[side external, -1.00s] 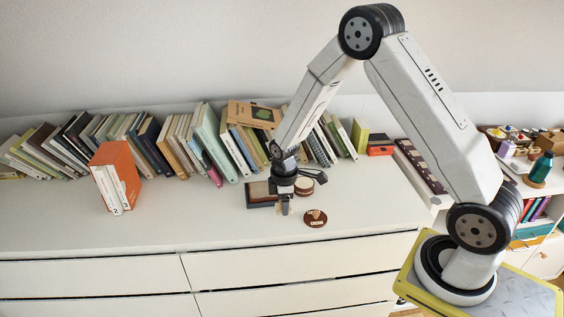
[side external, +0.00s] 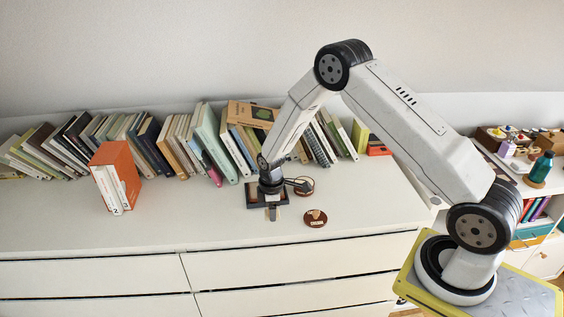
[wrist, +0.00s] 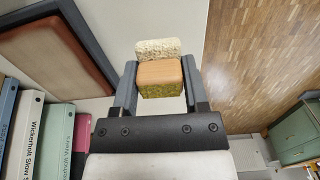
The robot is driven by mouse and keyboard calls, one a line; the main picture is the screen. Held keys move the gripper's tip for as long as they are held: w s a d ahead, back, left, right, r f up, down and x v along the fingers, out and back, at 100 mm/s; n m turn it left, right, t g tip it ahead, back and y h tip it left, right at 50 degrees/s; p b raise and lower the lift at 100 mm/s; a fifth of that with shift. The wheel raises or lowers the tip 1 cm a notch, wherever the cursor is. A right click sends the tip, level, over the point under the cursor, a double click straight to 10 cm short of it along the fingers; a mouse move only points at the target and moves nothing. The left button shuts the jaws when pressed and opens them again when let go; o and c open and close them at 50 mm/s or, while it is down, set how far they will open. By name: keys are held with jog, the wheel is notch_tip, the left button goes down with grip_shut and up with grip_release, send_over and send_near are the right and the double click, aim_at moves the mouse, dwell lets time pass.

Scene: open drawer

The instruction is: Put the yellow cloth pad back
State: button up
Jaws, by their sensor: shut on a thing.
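My gripper (side external: 271,212) is shut on a small block in the side view, just above the dresser top or at it; I cannot tell which. In the wrist view my gripper (wrist: 160,72) has one finger on each side of the block. The block, which looks like the yellow cloth pad (wrist: 162,90), has a smooth tan face and a fuzzy yellow-green side. A pale, rough-textured piece (wrist: 158,48) shows just beyond it; I cannot tell whether they are joined. A dark-rimmed tray (side external: 251,203) with a brown inside is behind the gripper; it also shows in the wrist view (wrist: 75,22).
Leaning books (side external: 206,140) line the back of the dresser. A round brown piece (side external: 316,218) lies right of the gripper, and another round piece (side external: 304,186) is behind it. An orange book box (side external: 115,175) stands at left. The dresser's front left is clear.

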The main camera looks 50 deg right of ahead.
jog(key=shift+f, duration=1.5)
jog(key=shift+f, duration=0.15)
jog(key=o, duration=1.1)
notch_tip(320, 180, up, 12)
jog(key=shift+r, duration=0.2)
